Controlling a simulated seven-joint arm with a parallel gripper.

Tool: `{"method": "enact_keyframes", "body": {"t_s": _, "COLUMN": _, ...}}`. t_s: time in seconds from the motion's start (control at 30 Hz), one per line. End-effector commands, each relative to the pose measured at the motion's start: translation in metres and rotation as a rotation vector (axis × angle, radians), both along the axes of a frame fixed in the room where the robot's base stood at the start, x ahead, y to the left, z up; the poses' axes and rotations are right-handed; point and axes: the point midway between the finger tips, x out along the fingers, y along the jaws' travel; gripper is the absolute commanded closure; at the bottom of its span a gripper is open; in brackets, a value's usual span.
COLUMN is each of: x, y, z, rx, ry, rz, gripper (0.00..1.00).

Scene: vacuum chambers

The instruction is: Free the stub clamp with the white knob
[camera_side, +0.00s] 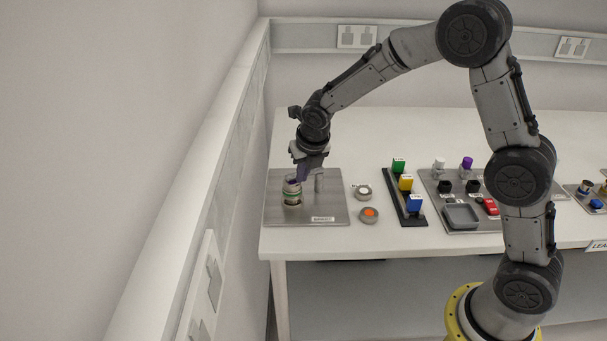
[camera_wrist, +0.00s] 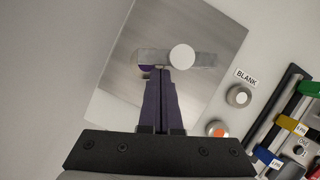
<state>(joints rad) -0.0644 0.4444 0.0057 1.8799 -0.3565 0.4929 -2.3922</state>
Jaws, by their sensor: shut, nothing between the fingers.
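My gripper (camera_side: 301,179) is at the left end of the bench, above the steel plate (camera_side: 335,215). Its purple fingers (camera_wrist: 160,72) are shut with nothing between them. In the wrist view a white round top (camera_wrist: 182,57) lies just beyond and right of the fingertips, over a grey bar (camera_wrist: 207,60). A purple part (camera_wrist: 147,68) is partly hidden behind the fingers. In the side view a banded cylinder (camera_side: 291,198) stands under my gripper, with a grey post (camera_side: 319,183) to its right. A white-knobbed piece (camera_side: 439,164) stands on another tray; I cannot tell whether it is a stub clamp.
A white button (camera_side: 363,192) labelled BLANK and an orange one (camera_side: 368,214) sit right of the plate. A dark rack (camera_side: 418,219) holds green, yellow and blue blocks. A purple-knobbed piece (camera_side: 467,163) stands on the tray (camera_side: 484,223). The wall is close at left.

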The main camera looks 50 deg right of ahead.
Motion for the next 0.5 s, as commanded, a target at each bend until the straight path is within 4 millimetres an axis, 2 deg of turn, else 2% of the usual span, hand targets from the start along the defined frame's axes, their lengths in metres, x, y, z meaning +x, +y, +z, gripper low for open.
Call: {"method": "enact_keyframes", "body": {"t_s": 0.5, "x": 0.0061, "y": 0.0008, "z": -0.0003, "rx": 0.0, "ry": 0.001, "rz": -0.085, "gripper": 1.0}}
